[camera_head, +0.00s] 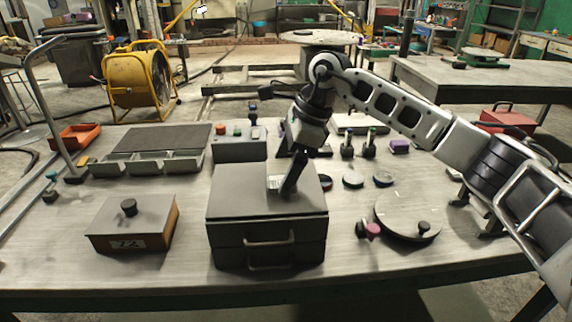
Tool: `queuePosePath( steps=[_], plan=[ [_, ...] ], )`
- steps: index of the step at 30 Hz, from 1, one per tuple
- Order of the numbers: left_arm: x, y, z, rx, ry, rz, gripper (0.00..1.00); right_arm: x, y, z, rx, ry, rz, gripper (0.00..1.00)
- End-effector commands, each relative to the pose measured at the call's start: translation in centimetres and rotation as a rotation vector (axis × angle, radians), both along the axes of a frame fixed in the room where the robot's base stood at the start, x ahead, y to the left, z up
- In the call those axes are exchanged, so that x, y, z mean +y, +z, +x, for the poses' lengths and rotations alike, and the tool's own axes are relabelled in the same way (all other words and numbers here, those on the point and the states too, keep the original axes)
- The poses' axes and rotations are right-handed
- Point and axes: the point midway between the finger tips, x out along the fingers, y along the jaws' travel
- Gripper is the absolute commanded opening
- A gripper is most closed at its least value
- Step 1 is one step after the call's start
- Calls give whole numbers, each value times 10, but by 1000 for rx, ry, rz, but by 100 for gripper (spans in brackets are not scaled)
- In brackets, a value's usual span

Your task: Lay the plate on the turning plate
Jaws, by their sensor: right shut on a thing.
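My right gripper (289,184) reaches down over the top of a grey metal box with two front handles (267,228). It is shut on a small pale-grey piece (275,183), partly hidden by the dark fingers; I cannot tell whether this is the plate or whether it touches the box top. A flat round grey disc with a dark knob (400,212), which looks like the turning plate, lies on the table to the right of the box. Its top looks bare apart from the knob. My left gripper is not in view.
Small round discs (352,181) and dark upright pegs (347,148) stand behind the disc. A pink-ended knob (371,230) is at its left. A lidded box (135,226) and a grey tray (150,166) are at left. The front right table is clear.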

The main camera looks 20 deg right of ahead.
Motion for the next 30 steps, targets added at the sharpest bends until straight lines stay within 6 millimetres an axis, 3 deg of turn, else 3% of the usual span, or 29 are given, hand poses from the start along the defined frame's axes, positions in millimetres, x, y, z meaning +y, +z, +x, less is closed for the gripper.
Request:
queuePosePath(
  steps=[14,15,16,26,30],
  plan=[
    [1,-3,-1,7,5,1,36,0,-14,0,-6,-1,3,46],
    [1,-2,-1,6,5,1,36,0,-16,0,-2,-1,0,96],
    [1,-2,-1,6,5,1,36,0,-15,0,-2,-1,0,100],
    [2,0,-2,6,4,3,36,-2,-8,0,-4,-2,1,100],
    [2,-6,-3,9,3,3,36,-11,13,-2,-8,-3,1,100]
  ],
)
